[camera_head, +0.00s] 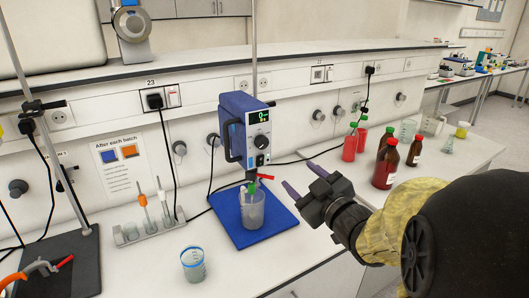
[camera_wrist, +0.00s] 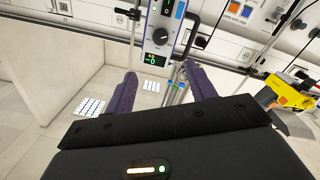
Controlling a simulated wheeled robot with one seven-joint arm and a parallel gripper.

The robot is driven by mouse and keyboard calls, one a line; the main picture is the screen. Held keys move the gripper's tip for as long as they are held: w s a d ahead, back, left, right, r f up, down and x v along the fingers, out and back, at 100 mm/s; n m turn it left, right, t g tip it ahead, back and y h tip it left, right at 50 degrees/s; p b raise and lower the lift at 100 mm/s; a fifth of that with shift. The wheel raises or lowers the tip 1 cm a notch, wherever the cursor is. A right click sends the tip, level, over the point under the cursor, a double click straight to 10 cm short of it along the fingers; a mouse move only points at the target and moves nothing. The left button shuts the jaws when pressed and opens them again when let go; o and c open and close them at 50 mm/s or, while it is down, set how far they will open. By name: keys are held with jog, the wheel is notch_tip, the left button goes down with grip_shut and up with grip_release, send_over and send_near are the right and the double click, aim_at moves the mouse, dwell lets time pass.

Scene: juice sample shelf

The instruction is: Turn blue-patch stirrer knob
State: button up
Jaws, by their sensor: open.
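The blue stirrer (camera_head: 238,118) stands over a blue mat (camera_head: 277,222) on the bench. Its front panel has a lit green display and a dark round knob (camera_head: 261,141) below it. A clear beaker (camera_head: 251,210) stands on the mat under the stirrer. My gripper (camera_head: 299,176) is open and empty, to the right of the stirrer and a little lower than the knob, touching nothing. In the wrist view the knob (camera_wrist: 160,36) and the lit display show beyond the gap between my fingers (camera_wrist: 164,82).
A small beaker (camera_head: 193,264) and a holder with upright probes (camera_head: 150,229) are on the left. A cable runs along the bench behind the stirrer.

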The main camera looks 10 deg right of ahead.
jog(key=shift+a+r, duration=0.1)
jog(key=p+x, duration=0.3)
jog(key=shift+w+r+p, duration=0.25)
jog(key=shift+w+p, duration=0.15)
